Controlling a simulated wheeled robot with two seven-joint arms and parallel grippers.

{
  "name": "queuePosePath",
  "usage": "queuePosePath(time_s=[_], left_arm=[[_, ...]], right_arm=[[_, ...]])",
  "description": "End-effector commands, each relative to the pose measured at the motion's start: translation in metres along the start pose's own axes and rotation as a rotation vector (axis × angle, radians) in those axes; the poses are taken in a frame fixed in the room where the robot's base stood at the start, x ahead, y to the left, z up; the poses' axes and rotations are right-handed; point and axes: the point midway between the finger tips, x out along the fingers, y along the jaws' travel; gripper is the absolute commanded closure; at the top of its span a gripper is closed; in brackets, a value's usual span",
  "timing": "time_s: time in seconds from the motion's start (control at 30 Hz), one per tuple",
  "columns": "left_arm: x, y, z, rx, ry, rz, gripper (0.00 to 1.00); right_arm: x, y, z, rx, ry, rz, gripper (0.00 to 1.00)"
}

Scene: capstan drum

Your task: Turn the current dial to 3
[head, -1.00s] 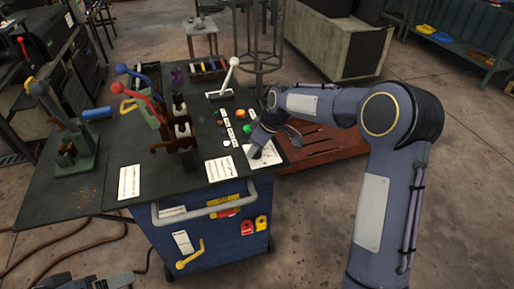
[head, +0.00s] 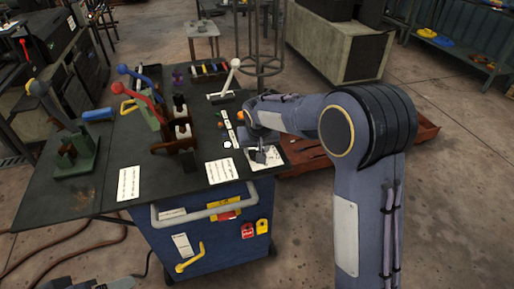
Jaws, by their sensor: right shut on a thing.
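The white dial plate (head: 274,158) of the current dial lies at the right front corner of the dark bench top. Its knob is hidden behind my right gripper, and I cannot read the markings or the setting. My right gripper (head: 262,157) points down over the plate and is shut on the dial knob. My right arm comes in from the right and covers part of the panel behind it. A grey part of my left arm shows at the bottom left edge; its fingers cannot be made out.
A row of small buttons with white labels (head: 229,127) runs beside the dial. A white-knobbed lever (head: 235,64) stands behind. Red and blue-handled levers (head: 124,69) stand left. White cards (head: 221,171) lie at the front, above the grey cart handle (head: 213,212).

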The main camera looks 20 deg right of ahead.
Motion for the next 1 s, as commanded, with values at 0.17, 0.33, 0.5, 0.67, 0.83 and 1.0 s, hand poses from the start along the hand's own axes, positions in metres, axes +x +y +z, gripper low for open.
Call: queuePosePath(time_s=[0.17, 0.33, 0.5, 0.67, 0.83, 1.0], left_arm=[[0.0002, -0.0001, 0.0001, 0.000, 0.000, 0.000, 0.21], [0.0003, -0.0001, 0.0002, 0.000, 0.000, 0.000, 0.21], [0.0003, -0.0002, 0.0002, 0.000, 0.000, 0.000, 0.21], [0.0004, -0.0002, 0.0002, 0.000, 0.000, 0.000, 0.21], [0.0004, -0.0002, 0.0002, 0.000, 0.000, 0.000, 0.21], [0.0004, -0.0002, 0.0002, 0.000, 0.000, 0.000, 0.21]], right_arm=[[-0.0005, -0.0015, -0.0008, 0.101, 0.002, 0.043, 0.77], [-0.0005, -0.0014, -0.0007, 0.168, 0.001, 0.070, 0.77], [-0.0002, -0.0017, -0.0005, 0.205, 0.000, 0.084, 0.77], [-0.0001, -0.0014, -0.0006, 0.217, 0.000, 0.089, 0.77], [-0.0001, -0.0014, -0.0005, 0.219, 0.000, 0.089, 0.77], [-0.0001, -0.0014, -0.0005, 0.218, -0.001, 0.089, 0.53]])
